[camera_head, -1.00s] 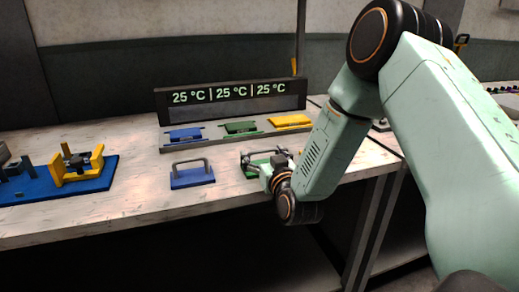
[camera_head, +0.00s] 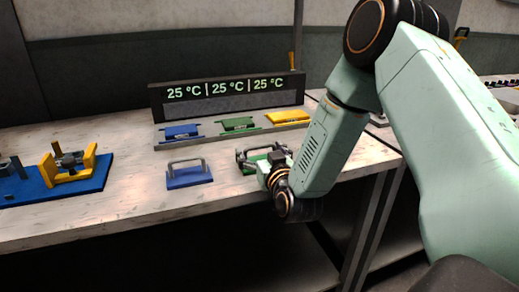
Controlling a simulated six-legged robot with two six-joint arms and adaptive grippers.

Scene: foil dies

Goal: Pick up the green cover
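The green cover (camera_head: 252,166) lies on the bench, right of the blue cover, and is partly hidden by my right gripper. My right gripper (camera_head: 262,156) is at the green cover, with its dark fingers around the place of the handle. The wrist hides part of the fingers, and I cannot tell whether they are closed on the handle. The cover seems to rest on the bench. My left gripper is not in view.
A blue cover with a grey handle (camera_head: 189,174) stands close by on the left. Behind is a rack (camera_head: 215,136) with blue, green and yellow dies under a temperature display (camera_head: 229,93). A blue base with yellow brackets (camera_head: 68,165) is at the left.

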